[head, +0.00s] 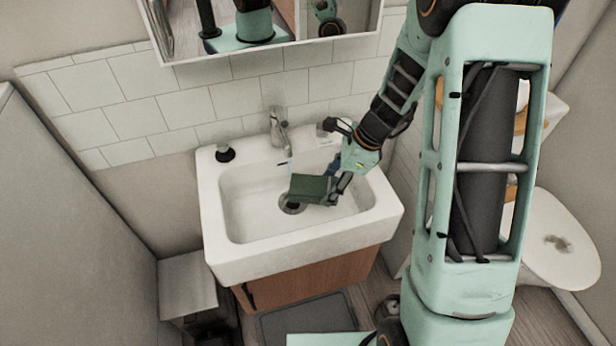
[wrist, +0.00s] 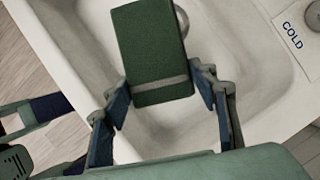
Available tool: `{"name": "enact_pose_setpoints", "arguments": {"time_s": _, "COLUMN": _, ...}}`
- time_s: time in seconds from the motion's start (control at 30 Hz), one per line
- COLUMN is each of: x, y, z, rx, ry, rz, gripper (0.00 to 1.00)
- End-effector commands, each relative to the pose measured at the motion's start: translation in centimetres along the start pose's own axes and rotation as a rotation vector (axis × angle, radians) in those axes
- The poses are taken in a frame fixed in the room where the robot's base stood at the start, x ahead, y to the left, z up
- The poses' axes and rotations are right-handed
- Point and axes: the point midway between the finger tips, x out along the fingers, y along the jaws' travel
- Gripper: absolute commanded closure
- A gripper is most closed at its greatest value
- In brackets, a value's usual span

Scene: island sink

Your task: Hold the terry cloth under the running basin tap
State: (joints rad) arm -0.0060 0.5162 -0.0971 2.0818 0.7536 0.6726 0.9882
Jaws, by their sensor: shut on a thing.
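The terry cloth (head: 312,188) is a dark green folded rectangle, held over the basin (head: 249,208). In the wrist view the cloth (wrist: 150,45) shows a pale stripe near its held end. My gripper (head: 337,190) is shut on that end, with a finger on each side; it also shows in the wrist view (wrist: 163,92). The tap (head: 279,126) stands at the back of the basin, above and left of the cloth. A thin pale streak below its spout looks like water, but I cannot tell exactly where it meets the cloth.
The drain (head: 292,207) lies just below the cloth. A dark round item (head: 225,154) sits on the basin's back left corner. A mirror cabinet (head: 262,54) hangs above, and a toilet (head: 556,240) stands at the right. A COLD label (wrist: 292,28) shows on the rim.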

Motion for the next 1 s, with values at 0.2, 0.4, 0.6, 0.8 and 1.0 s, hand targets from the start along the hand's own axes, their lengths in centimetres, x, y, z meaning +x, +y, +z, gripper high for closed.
{"name": "enact_pose_setpoints", "arguments": {"time_s": 0.2, "x": -0.3, "y": 1.6, "z": -0.8, "rx": 0.002, "ry": 0.0, "rz": -0.001, "gripper": 0.74}}
{"name": "enact_pose_setpoints", "arguments": {"time_s": 0.4, "x": -0.6, "y": 2.8, "z": -1.4, "rx": 0.001, "ry": 0.0, "rz": -0.002, "gripper": 0.74}}
{"name": "enact_pose_setpoints", "arguments": {"time_s": 0.6, "x": -0.7, "y": 3.4, "z": -1.7, "rx": 0.001, "ry": 0.0, "rz": -0.001, "gripper": 0.74}}
{"name": "enact_pose_setpoints", "arguments": {"time_s": 0.8, "x": -0.7, "y": 3.4, "z": -1.7, "rx": 0.001, "ry": 0.0, "rz": 0.001, "gripper": 0.74}}
{"name": "enact_pose_setpoints", "arguments": {"time_s": 1.0, "x": -0.6, "y": 3.4, "z": -1.7, "rx": 0.001, "ry": 0.0, "rz": 0.002, "gripper": 0.74}}
